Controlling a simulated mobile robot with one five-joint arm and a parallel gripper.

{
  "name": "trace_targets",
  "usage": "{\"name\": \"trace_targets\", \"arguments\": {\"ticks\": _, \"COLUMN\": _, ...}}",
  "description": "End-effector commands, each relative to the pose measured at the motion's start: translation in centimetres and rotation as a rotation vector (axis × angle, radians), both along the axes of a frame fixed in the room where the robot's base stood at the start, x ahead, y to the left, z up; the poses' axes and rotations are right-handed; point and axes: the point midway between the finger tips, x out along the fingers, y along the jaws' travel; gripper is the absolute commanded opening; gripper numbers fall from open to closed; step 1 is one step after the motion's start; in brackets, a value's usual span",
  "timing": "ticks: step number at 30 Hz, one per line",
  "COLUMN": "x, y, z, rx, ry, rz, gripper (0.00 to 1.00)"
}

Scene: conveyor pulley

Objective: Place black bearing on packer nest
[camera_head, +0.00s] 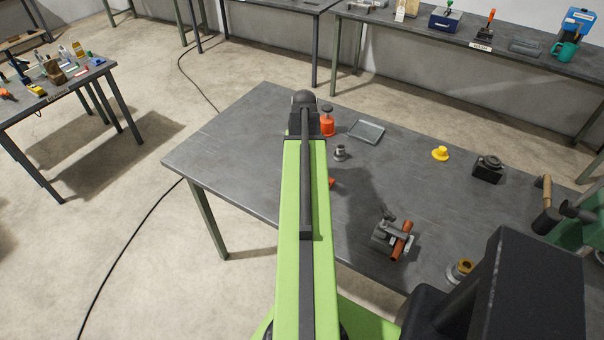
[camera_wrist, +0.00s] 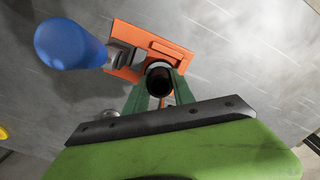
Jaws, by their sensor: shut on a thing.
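In the wrist view my gripper (camera_wrist: 161,80) has its two green fingers closed around the black bearing (camera_wrist: 159,83), a dark round piece with a pale rim. Beyond it is an orange plate (camera_wrist: 122,72) with a grey bracket and a large blue handle (camera_wrist: 70,44) at its left; it appears to be the packer. The bearing overlaps the plate in this view and hides part of it. I cannot tell whether it touches the nest. In the head view my arm hides my gripper and the bearing; a small orange corner (camera_head: 332,182) shows beside the arm.
On the grey table (camera_head: 230,150) are a red-orange container (camera_head: 327,124), a grey tray (camera_head: 366,131), a metal fitting (camera_head: 340,152), a yellow cap (camera_head: 440,153) and a grey clamp-like fixture (camera_head: 385,232) with a copper-coloured cylinder. The table's left end is clear.

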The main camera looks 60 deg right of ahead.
Motion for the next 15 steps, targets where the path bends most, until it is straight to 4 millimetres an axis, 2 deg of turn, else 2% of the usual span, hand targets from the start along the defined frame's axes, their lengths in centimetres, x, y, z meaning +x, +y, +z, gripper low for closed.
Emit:
{"name": "trace_targets", "arguments": {"ticks": 1, "x": -0.01, "y": -0.01, "z": -1.95, "rx": 0.0, "ry": 0.0, "rz": 0.0, "gripper": 0.0}}
{"name": "trace_targets", "arguments": {"ticks": 3, "x": -0.03, "y": -0.02, "z": -2.79, "rx": 0.0, "ry": 0.0, "rz": 0.0, "gripper": 0.0}}
{"name": "trace_targets", "arguments": {"ticks": 10, "x": -0.05, "y": -0.04, "z": -2.32, "rx": 0.0, "ry": 0.0, "rz": -0.001, "gripper": 0.0}}
{"name": "trace_targets", "arguments": {"ticks": 14, "x": -0.06, "y": -0.06, "z": -2.75, "rx": 0.0, "ry": 0.0, "rz": -0.001, "gripper": 0.0}}
{"name": "trace_targets", "arguments": {"ticks": 15, "x": -0.07, "y": -0.06, "z": -2.77, "rx": 0.0, "ry": 0.0, "rz": -0.001, "gripper": 0.31}}
